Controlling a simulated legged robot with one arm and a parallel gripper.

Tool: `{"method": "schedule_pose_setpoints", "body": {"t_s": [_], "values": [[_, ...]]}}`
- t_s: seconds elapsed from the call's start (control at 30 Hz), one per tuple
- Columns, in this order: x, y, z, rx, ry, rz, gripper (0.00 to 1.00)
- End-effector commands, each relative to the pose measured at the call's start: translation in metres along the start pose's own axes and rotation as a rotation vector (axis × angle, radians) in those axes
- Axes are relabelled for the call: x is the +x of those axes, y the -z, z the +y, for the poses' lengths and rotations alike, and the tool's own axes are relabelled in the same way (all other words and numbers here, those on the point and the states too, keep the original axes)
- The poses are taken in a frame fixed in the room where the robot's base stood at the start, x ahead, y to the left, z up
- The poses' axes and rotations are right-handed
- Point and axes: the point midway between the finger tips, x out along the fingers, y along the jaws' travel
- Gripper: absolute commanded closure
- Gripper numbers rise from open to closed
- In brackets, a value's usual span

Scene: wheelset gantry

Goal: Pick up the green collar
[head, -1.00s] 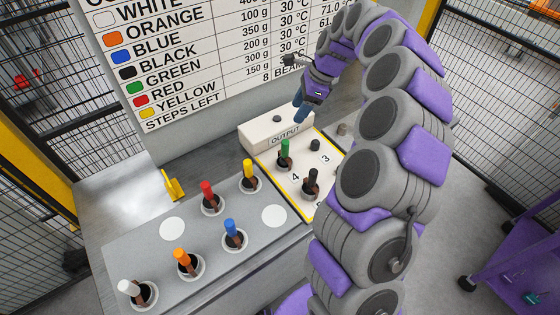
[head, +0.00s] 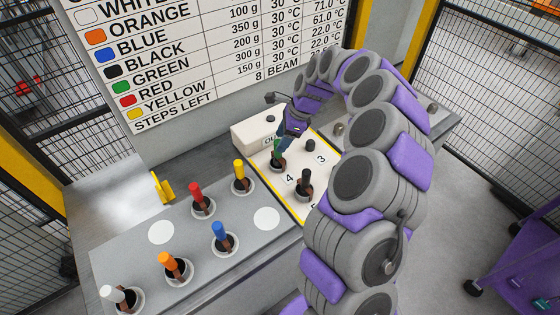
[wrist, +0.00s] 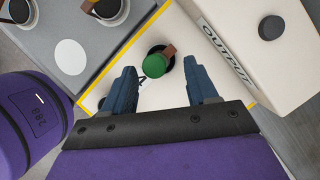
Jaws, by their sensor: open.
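The green collar (wrist: 154,66) stands on the white output panel in the wrist view, beside a brown piece in a dark round hole. It lies between and just beyond the tips of my gripper (wrist: 160,80), whose two blue fingers are spread apart and hold nothing. In the head view the green collar (head: 277,149) is partly hidden by my gripper (head: 284,142), which is right above or at it. I cannot tell whether a finger touches it.
A black-topped piece (head: 306,178) stands close by on the white panel. Red (head: 196,191), yellow (head: 239,170), blue (head: 219,231), orange (head: 167,260) and white (head: 110,294) pieces stand on the grey plate. The raised output block (wrist: 252,40) is beside my gripper.

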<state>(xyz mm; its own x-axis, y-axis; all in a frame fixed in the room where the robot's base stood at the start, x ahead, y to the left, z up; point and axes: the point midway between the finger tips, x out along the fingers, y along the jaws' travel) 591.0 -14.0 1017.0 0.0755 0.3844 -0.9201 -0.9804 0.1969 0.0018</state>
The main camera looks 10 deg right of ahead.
Motion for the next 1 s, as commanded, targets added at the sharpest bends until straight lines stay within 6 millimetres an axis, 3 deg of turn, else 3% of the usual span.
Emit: {"method": "schedule_pose_setpoints", "body": {"t_s": [0.03, 0.2, 0.47, 1.0], "values": [[0.012, 0.000, 0.003, -0.003, -0.005, 0.002, 0.42], [0.036, -0.005, 0.004, -0.005, -0.002, 0.010, 0.42], [0.035, -0.001, 0.003, -0.003, -0.001, 0.006, 0.43], [0.036, -0.004, 0.003, -0.003, 0.000, 0.009, 0.95]]}}
